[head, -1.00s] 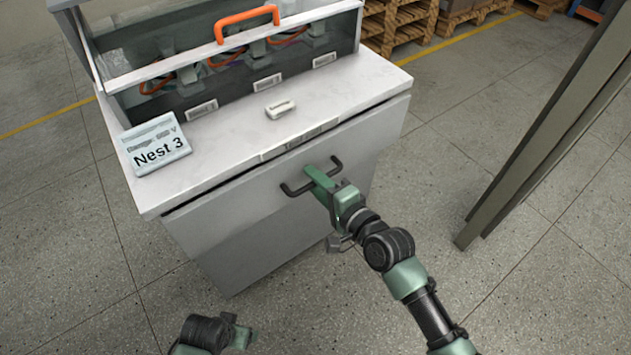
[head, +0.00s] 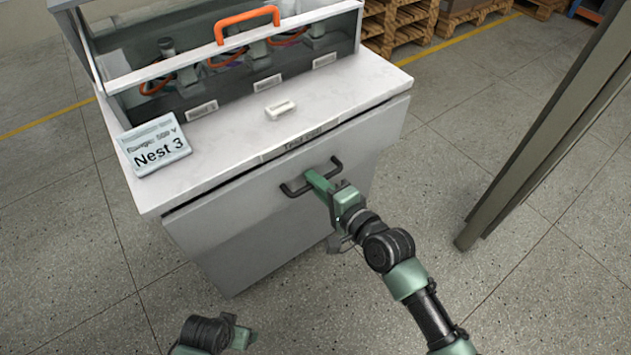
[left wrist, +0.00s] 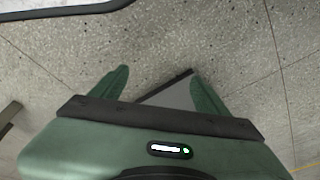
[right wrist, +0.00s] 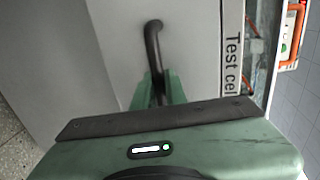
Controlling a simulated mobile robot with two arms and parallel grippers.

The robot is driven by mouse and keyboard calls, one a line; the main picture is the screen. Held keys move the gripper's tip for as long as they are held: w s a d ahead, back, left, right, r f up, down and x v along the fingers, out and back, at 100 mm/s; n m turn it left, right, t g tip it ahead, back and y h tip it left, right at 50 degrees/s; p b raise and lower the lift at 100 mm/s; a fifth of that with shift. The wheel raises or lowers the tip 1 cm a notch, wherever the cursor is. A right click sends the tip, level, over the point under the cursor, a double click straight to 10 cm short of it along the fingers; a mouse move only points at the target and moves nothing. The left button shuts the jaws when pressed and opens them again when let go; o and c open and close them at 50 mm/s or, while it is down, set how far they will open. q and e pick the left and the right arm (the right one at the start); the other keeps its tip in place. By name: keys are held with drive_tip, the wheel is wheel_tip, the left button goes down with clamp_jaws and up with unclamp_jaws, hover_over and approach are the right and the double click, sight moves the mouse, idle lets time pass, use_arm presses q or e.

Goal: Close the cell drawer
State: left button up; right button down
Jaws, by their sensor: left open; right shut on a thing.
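The cell drawer (head: 245,205) is the light grey front below the white worktop of the test cell. Its front sits close under the worktop, with a thin dark gap along the top edge. Its dark bar handle (head: 295,190) runs across the front and also shows in the right wrist view (right wrist: 152,38). My right gripper (head: 318,180) is shut on the handle, with its fingers (right wrist: 158,88) around the bar. My left gripper (left wrist: 160,90) is open and empty, low over the floor and away from the drawer.
On the worktop (head: 340,95) lie a small white block (head: 281,109) and a "Nest 3" display (head: 155,146). Behind them is a clear guard with an orange handle (head: 246,17). A grey post (head: 535,140) stands at right. The floor between is clear.

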sight(305, 170)
idle(0.7)
drive_tip(key=x, duration=0.4)
drive_tip(key=shift+r, duration=0.4)
drive_tip(key=shift+w+a, duration=0.1)
drive_tip(key=shift+w, duration=0.05)
use_arm(q)
drive_tip(key=shift+s+f, duration=0.1)
drive_tip(key=shift+f, duration=0.5)
use_arm(e)
drive_tip(key=c, duration=1.5)
unclamp_jaws()
use_arm(q)
drive_tip(key=shift+r, duration=0.15)
use_arm(e)
drive_tip(key=shift+o, duration=0.2)
drive_tip(key=shift+r, duration=0.1)
